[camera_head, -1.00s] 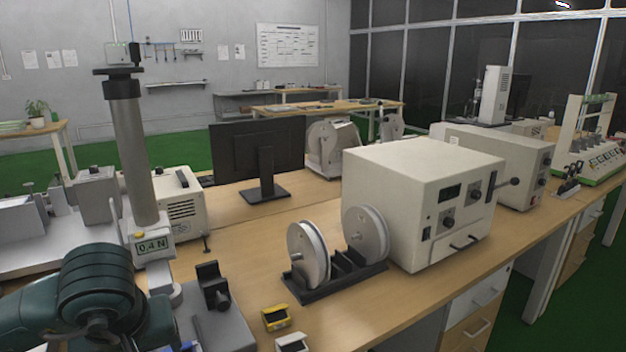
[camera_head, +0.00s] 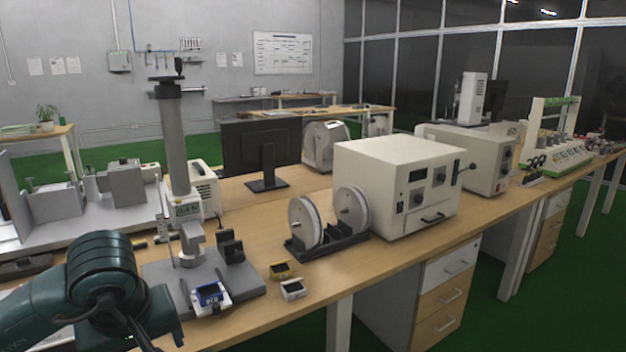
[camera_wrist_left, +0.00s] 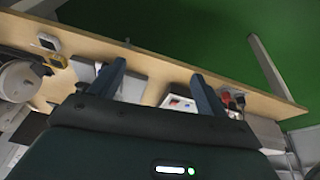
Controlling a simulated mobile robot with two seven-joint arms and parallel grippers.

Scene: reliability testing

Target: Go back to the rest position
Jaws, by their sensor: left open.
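My left arm, dark teal (camera_head: 95,295), reaches in at the lower left of the head view, in front of the bench. Its fingers cannot be made out clearly there. In the left wrist view my left gripper (camera_wrist_left: 158,72) has its two fingers wide apart, with nothing between them. Beyond the fingers are the bench edge and a grey base plate (camera_wrist_left: 135,85). My right gripper is in neither current view.
A column tester (camera_head: 177,140) with a small display stands on a base plate (camera_head: 245,280). A blue-topped item (camera_head: 210,295) sits at its front edge. Small yellow (camera_head: 280,270) and white (camera_head: 293,290) boxes, reels (camera_head: 305,222) and a cream machine (camera_head: 395,190) stand to the right. Green floor is clear.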

